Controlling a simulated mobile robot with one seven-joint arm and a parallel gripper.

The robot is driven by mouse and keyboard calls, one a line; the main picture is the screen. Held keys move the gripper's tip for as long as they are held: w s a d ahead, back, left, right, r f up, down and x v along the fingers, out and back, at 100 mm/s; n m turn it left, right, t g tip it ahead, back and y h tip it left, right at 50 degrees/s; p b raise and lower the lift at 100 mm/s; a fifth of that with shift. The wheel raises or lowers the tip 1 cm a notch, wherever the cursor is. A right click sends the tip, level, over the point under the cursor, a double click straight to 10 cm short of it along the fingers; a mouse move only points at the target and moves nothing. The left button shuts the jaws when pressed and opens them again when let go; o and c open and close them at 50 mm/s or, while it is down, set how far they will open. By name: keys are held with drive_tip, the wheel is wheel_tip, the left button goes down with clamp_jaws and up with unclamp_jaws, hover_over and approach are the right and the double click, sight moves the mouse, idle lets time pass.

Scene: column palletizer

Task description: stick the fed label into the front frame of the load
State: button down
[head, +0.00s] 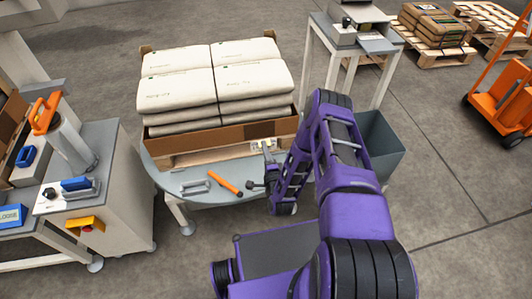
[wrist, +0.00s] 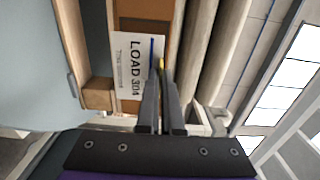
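The load is a stack of white sacks (head: 215,82) in a brown cardboard tray (head: 205,140) on a wooden pallet. A white label (head: 263,143) shows at the right part of the tray's front. In the wrist view the label (wrist: 135,62) reads "LOAD 304", with a blue line near one edge. My gripper (head: 268,152) is at the load's front, close to the label. In the wrist view the gripper's (wrist: 166,75) fingers are close together and cover part of the label's edge. I cannot tell whether they pinch it.
The load stands on a round grey table (head: 165,180). An orange-handled tool (head: 225,184) and a grey metal handle (head: 195,188) lie in front of it. A label machine (head: 358,35) on a stand is behind right. A grey bin (head: 380,145) stands right of the table.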

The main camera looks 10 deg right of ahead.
drive_tip(key=shift+w+b, duration=0.8)
drive_tip(key=shift+w, duration=2.75)
drive_tip(key=shift+w, duration=0.3)
drive_tip(key=c, duration=1.5)
unclamp_jaws()
drive_tip(key=o, duration=0.5)
drive_tip(key=s+p, duration=0.2)
drive_tip(key=s, duration=1.5)
drive_tip(key=shift+s, duration=0.2)
